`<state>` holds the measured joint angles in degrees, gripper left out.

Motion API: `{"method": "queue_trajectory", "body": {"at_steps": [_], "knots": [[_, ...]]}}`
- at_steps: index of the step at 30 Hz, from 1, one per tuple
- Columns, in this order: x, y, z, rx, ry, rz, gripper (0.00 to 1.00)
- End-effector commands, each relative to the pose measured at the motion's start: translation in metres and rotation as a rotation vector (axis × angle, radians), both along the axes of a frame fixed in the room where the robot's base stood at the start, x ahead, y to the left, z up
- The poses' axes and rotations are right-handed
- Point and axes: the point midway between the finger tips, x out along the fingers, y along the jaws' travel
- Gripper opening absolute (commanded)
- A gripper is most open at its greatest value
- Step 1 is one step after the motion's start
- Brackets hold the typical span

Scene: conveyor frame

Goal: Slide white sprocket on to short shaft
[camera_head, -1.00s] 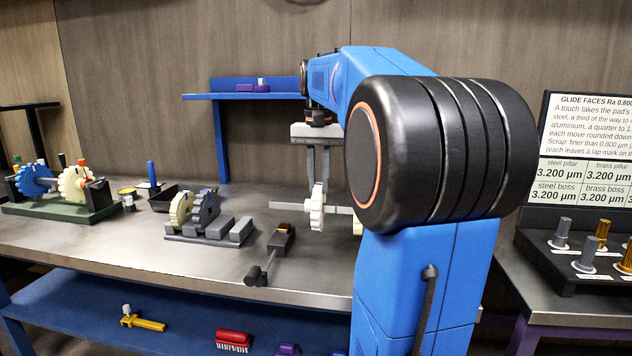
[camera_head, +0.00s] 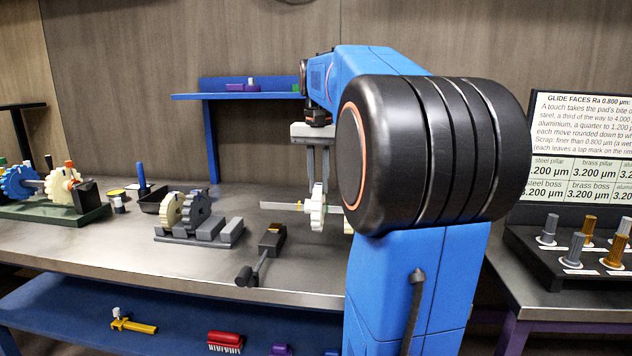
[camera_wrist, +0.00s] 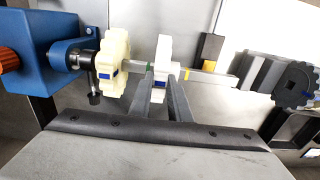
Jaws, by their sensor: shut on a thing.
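The white sprocket (camera_head: 317,211) stands upright at the middle of the bench, and it shows in the wrist view (camera_wrist: 162,66) with a small blue patch. My gripper (camera_head: 318,184) reaches down from above and is shut on it, with fingers at its sides (camera_wrist: 161,80). A pale grey shaft (camera_head: 279,206) appears to pass through the sprocket. In the wrist view the shaft shows on both sides, with a green band left of the sprocket and a yellow band (camera_wrist: 194,72) to its right. The bore is hidden.
A cream sprocket (camera_wrist: 113,62) sits on the shaft beside a blue housing (camera_wrist: 70,62). A fixture with cream and dark grey sprockets (camera_head: 195,209) and grey blocks stands left on the bench. A dark clamp-like tool (camera_head: 262,254) lies in front. My arm hides the bench's right side.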

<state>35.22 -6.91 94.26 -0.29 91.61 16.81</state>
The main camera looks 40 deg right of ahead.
Motion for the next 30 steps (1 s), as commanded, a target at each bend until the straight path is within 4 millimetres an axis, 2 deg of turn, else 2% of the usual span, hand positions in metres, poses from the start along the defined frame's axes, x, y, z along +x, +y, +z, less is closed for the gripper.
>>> {"method": "queue_trajectory", "body": {"at_steps": [10, 11, 13, 23, 26, 30], "knots": [[-0.006, -0.004, 0.000, 0.000, 0.000, 0.000, 0.00], [-0.006, -0.004, 0.000, 0.000, 0.000, 0.000, 0.22], [-0.006, -0.004, 0.000, 0.000, 0.000, 0.000, 0.38], [-0.005, -0.004, 0.001, 0.000, 0.000, 0.000, 0.39], [-0.005, -0.004, 0.008, -0.001, -0.001, 0.000, 0.39], [-0.005, -0.004, 0.027, -0.001, -0.002, 0.000, 0.39]]}}
